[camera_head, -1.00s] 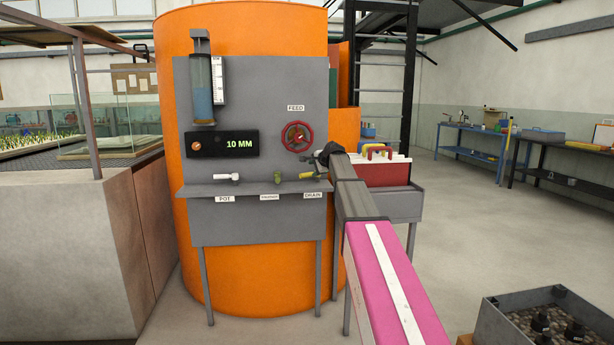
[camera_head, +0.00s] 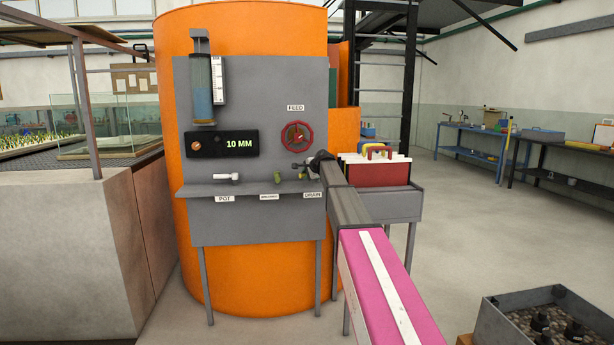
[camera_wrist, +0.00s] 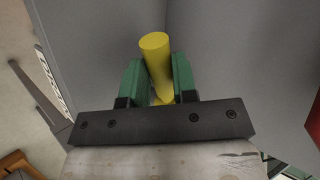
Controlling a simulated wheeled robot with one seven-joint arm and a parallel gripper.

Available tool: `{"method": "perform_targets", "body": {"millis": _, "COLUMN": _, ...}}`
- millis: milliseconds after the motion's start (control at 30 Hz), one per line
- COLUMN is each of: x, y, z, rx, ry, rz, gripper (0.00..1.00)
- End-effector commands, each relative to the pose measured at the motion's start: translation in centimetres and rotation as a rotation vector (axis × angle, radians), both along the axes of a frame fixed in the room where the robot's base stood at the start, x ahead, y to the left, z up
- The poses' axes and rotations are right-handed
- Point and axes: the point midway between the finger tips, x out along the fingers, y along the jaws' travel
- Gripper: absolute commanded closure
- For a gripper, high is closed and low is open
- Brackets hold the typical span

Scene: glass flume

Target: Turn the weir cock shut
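A grey panel (camera_head: 260,222) on an orange tank carries a shelf of cocks. A white-handled cock (camera_head: 227,177) is above the POT label, and a green one (camera_head: 278,175) is above a middle label too small to read. I see no label reading WEIR. My gripper (camera_head: 308,166) is at the shelf's right end, above the DRAIN label. In the wrist view my gripper (camera_wrist: 157,82) has its green fingers close on both sides of a yellow handle (camera_wrist: 155,52), seemingly touching it. The handle leans slightly, and its lower end is hidden. In the head view my gripper largely covers it.
A red feed handwheel (camera_head: 297,136) is on the panel above my gripper. The display (camera_head: 223,144) reads 10 MM. A grey tray (camera_head: 548,318) is at the lower right. Floor between is clear.

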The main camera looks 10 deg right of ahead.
Motion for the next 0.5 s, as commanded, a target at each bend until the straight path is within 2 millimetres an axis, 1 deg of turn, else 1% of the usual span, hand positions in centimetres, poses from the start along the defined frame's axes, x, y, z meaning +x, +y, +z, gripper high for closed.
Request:
{"method": "perform_targets", "body": {"millis": 233, "x": 0.3, "y": 0.3, "z": 0.0, "rx": -0.001, "ry": 0.003, "rz": -0.045, "gripper": 1.0}}
{"method": "perform_targets", "body": {"millis": 500, "x": 1.4, "y": 0.9, "z": -0.1, "rx": -0.003, "ry": 0.003, "rz": -0.218, "gripper": 1.0}}
